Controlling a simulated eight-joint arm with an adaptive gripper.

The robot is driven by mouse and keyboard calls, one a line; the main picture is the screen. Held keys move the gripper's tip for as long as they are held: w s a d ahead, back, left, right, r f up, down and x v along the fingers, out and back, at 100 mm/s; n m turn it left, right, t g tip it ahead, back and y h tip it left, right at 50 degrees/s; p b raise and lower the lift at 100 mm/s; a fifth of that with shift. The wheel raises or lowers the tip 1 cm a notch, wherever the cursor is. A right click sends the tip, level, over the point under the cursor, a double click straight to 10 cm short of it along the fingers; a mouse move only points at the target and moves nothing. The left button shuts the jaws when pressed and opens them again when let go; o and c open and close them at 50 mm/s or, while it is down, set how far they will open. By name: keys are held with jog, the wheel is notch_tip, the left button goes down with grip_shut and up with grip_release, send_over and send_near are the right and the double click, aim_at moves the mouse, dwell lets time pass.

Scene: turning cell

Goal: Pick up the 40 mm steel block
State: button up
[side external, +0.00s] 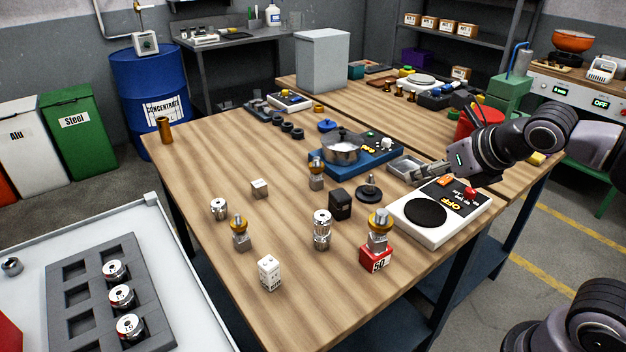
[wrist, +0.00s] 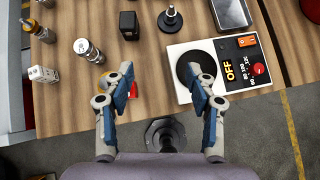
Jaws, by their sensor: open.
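No block carries a readable 40 mm mark, so I cannot tell for sure which one is the 40 mm steel block. A small plain silver-grey block (side external: 259,188) sits alone on the wooden table in the side view. Other grey blocks carry brass-topped pieces: one at the front left (side external: 240,242), one near the middle (side external: 316,183). My gripper (side external: 425,172) is open and empty, above the table's right side near the white OFF device. In the wrist view my gripper (wrist: 161,82) has its fingers spread wide with nothing between them.
The white OFF device (side external: 412,234) with a black disc lies below my gripper. A black block (side external: 340,204), a red block marked 50 (side external: 376,260), a marked white block (side external: 269,273) and a steel cylinder (side external: 322,230) stand nearby. The table's left part is mostly clear.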

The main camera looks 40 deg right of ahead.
jog(key=w+a+r+m+g, duration=0.1)
jog(key=w+a+r+m, duration=0.25)
jog(key=w+m, duration=0.5)
jog(key=m+g+y, duration=0.2)
jog(key=m+g, duration=0.1)
jog(key=m, duration=2.2)
send_over(259, 183)
jog(key=s, duration=0.3)
notch_tip(259, 183, down, 11)
jog(key=x, duration=0.5)
jog(key=shift+s+d+f, duration=0.1)
jog(key=shift+s+d, duration=0.05)
jog(key=shift+s, duration=0.05)
jog(key=shift+s+x, duration=0.2)
jog(key=shift+x, duration=1.2)
jog(key=shift+s+x, duration=0.25)
jog(key=shift+x, duration=1.1)
jog(key=shift+f, duration=0.2)
jog(key=shift+c, duration=0.3)
grip_shut()
